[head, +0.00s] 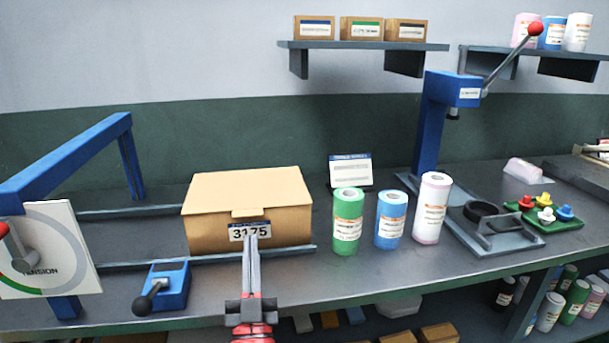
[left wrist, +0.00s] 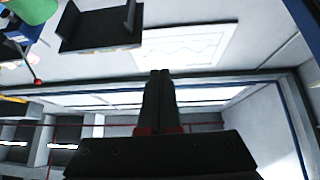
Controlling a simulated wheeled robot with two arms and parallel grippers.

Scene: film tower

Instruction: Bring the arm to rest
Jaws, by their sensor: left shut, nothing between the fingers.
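My left gripper (head: 251,245) is shut and empty. In the head view it points up in front of the closed cardboard box (head: 220,238), which is labelled 3175. Its fingertips overlap the lower edge of the label in the picture; I cannot tell whether they touch the box. In the left wrist view the shut fingers (left wrist: 160,75) point towards a pale wall, with no object between them. My right gripper is in neither view.
The box stands between rails on the dark bench (head: 350,275). A blue clamp (head: 168,287) and tension dial (head: 45,250) are left. Green (head: 346,225), blue (head: 391,222) and pink (head: 431,210) rolls stand right, before a blue lever press (head: 432,125). Shelves (head: 365,46) hang above.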

